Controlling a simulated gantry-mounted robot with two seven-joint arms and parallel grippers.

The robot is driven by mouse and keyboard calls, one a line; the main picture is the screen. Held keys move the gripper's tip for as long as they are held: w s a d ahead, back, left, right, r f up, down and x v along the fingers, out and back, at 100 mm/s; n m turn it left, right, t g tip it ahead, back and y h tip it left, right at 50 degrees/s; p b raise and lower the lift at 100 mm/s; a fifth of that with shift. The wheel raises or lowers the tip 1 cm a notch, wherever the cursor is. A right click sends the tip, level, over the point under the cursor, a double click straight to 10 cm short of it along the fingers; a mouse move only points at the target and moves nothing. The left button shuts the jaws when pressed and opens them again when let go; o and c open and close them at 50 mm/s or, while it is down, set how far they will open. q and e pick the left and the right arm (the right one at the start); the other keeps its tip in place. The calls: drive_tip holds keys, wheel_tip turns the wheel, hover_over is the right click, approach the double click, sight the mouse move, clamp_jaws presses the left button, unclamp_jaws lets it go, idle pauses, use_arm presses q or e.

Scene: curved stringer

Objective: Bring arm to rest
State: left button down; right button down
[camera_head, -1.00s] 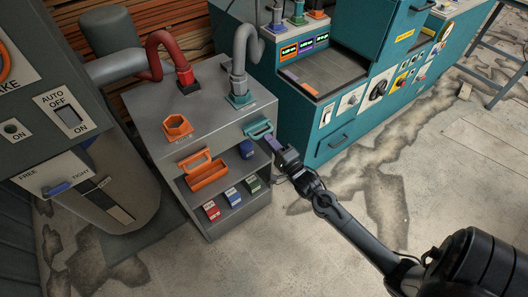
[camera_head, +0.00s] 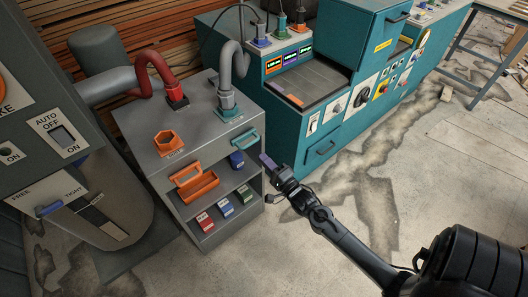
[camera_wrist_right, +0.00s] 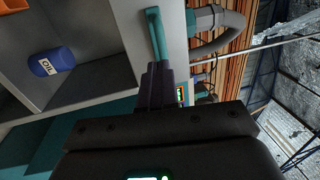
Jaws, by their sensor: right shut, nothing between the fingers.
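My right arm comes in from the lower right of the head view. Its gripper (camera_head: 267,162) is shut and empty. It hangs just right of the grey shelf cabinet (camera_head: 212,135), close to the teal handle (camera_head: 248,138) but apart from it as far as I can see. In the right wrist view the shut fingers (camera_wrist_right: 157,85) point up the picture, with the teal handle (camera_wrist_right: 157,35) just beyond them. My left gripper does not show in either view.
An orange tray (camera_head: 200,187), a blue can (camera_head: 237,160) and several small boxes (camera_head: 226,207) sit in the cabinet. A teal machine (camera_head: 320,110) stands behind, a grey machine (camera_head: 50,120) at left. The floor (camera_head: 240,265) in front is clear.

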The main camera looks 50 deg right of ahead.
drive_tip(key=p+v, duration=0.2)
drive_tip(key=v, duration=0.7)
drive_tip(key=a+r+n+g+y+p, duration=0.2)
drive_tip(key=a+r+n, duration=0.2)
drive_tip(key=a, duration=0.4)
drive_tip(key=a+r+n+g+y+p, duration=0.2)
drive_tip(key=a+r+n+g, duration=0.1)
drive_tip(key=a, duration=0.4)
drive_tip(key=s+a+f+n+g, duration=0.1)
drive_tip(key=s+a+n+g, duration=0.1)
drive_tip(key=s+n+g, duration=0.5)
drive_tip(key=s+a+f+n+g, duration=0.1)
drive_tip(key=s+a+n+g, duration=0.25)
drive_tip(key=s+n, duration=0.4)
wheel_tip(320, 180, up, 38)
drive_tip(key=w+p, duration=0.1)
drive_tip(key=p, duration=3.7)
drive_tip(key=shift+d, duration=0.45)
drive_tip(key=shift+f+n+g, duration=0.1)
drive_tip(key=shift+n+g, duration=0.15)
